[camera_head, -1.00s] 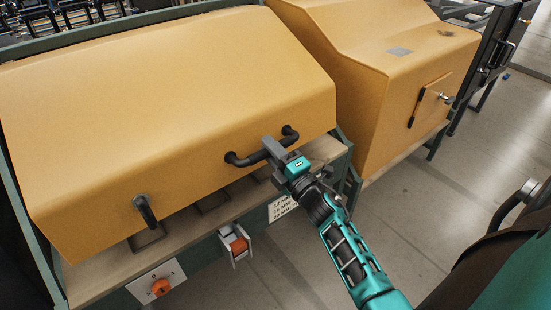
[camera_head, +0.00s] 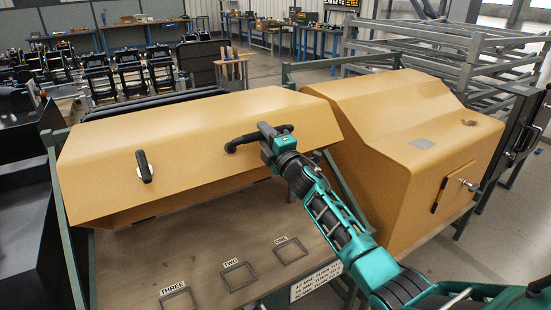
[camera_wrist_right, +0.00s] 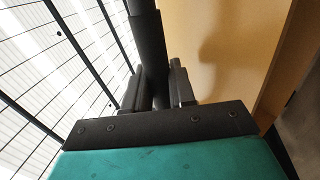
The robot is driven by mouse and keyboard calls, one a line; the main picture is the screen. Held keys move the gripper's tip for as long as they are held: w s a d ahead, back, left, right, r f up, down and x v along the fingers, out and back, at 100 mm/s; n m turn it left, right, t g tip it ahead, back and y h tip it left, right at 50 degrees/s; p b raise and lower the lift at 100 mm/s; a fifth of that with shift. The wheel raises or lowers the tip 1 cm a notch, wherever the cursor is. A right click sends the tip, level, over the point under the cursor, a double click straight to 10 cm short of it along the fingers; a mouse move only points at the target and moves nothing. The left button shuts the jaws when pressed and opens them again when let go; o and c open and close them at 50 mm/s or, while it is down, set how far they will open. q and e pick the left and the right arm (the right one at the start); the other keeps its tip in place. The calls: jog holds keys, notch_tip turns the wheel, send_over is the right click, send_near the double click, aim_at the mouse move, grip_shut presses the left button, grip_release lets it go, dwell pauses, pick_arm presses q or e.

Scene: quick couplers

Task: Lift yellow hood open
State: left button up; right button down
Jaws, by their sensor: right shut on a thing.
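The yellow hood (camera_head: 190,140) is tilted up, and its front edge stands above the bench top. It has two black handles on its front face. My right gripper (camera_head: 266,134) is shut on the right black handle (camera_head: 240,142). The right wrist view shows the handle bar (camera_wrist_right: 152,55) between the two fingers (camera_wrist_right: 157,88), with the yellow hood face (camera_wrist_right: 230,50) to the right. The left black handle (camera_head: 145,167) is free. My left gripper is not in view.
The wooden bench top (camera_head: 190,245) under the hood shows square outlines labelled ONE, TWO and THREE. A second yellow housing (camera_head: 400,140) stands to the right, close to my right arm. A green frame post (camera_head: 65,220) borders the left side.

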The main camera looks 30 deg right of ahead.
jog(key=w+r, duration=0.1)
jog(key=w, duration=0.1)
jog(key=w+r, duration=0.2)
jog(key=shift+w+a+r, duration=0.15)
jog(key=shift+w+r, duration=0.05)
jog(key=shift+r, duration=0.05)
jog(key=c, duration=1.1)
grip_release()
jog(key=shift+f, duration=0.1)
jog(key=shift+s, duration=0.15)
jog(key=p+v, duration=0.1)
jog(key=v, duration=1.1)
jog(key=shift+s, duration=0.35)
jog(key=shift+f, duration=0.1)
